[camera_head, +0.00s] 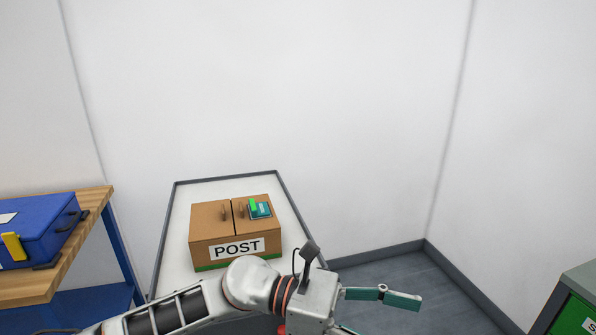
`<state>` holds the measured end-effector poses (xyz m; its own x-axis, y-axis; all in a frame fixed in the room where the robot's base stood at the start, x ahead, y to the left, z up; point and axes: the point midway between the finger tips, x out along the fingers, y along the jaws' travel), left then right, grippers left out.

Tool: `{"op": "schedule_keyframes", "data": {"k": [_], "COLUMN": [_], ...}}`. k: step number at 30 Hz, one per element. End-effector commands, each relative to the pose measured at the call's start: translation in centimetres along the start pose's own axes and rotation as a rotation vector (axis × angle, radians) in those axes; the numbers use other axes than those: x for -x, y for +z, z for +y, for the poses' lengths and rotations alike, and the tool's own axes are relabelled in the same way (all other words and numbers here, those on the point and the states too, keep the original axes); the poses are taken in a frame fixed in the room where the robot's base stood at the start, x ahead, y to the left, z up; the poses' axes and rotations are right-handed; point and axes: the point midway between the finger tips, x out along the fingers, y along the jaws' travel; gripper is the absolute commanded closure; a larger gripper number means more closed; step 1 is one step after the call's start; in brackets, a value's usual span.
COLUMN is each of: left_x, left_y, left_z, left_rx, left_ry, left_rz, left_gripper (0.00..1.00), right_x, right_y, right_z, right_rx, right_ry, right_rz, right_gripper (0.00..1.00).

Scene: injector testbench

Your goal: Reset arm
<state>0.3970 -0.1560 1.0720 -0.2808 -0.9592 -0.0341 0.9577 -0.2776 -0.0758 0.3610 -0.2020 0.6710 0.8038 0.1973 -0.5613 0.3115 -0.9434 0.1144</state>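My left arm comes in from the lower left and reaches across the front of the white table. Its gripper (383,317) points to the right, beyond the table's right edge and over the grey floor. One finger with a green pad stretches out to the right. The other finger shows only partly at the bottom edge of the picture. The fingers are spread apart, and nothing shows between them. My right gripper is not in view.
A brown box marked POST (212,222) stands on the grey-rimmed white table (220,187), with a small teal and green item (260,210) on top. A blue case (40,225) sits on a wooden bench (92,199) at left. A green-fronted cabinet (573,315) stands lower right.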

Motion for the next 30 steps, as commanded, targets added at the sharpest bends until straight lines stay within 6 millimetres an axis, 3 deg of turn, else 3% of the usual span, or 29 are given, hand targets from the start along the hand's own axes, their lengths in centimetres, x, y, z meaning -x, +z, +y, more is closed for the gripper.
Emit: {"op": "schedule_keyframes", "data": {"k": [4,8,14,17,22,26,30], "left_x": [0.9,3.4,9.6,13.2,19.6,23.9,27.4], "left_y": [2.0,2.4,-1.0,-4.7,-13.5,-21.1,-29.1], "left_z": [1.4,3.6,7.2,8.4,8.3,6.1,1.8], "left_rx": [0.320,0.609,1.062,1.288,1.653,1.897,2.110], "left_ry": [0.092,0.170,0.286,0.344,0.444,0.516,0.593], "left_rz": [-0.268,-0.496,-0.849,-1.028,-1.348,-1.596,-1.857], "left_gripper": [0.43,0.43,0.43,0.43,0.43,0.43,0.43], "right_x": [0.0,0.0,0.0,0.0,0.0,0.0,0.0], "right_y": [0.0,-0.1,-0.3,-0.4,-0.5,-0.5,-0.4], "right_z": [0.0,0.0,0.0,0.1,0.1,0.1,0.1], "right_rx": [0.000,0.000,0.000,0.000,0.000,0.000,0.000], "right_ry": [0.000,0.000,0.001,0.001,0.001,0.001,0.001], "right_rz": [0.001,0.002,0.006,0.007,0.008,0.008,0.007], "right_gripper": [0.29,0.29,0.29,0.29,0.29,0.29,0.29]}}
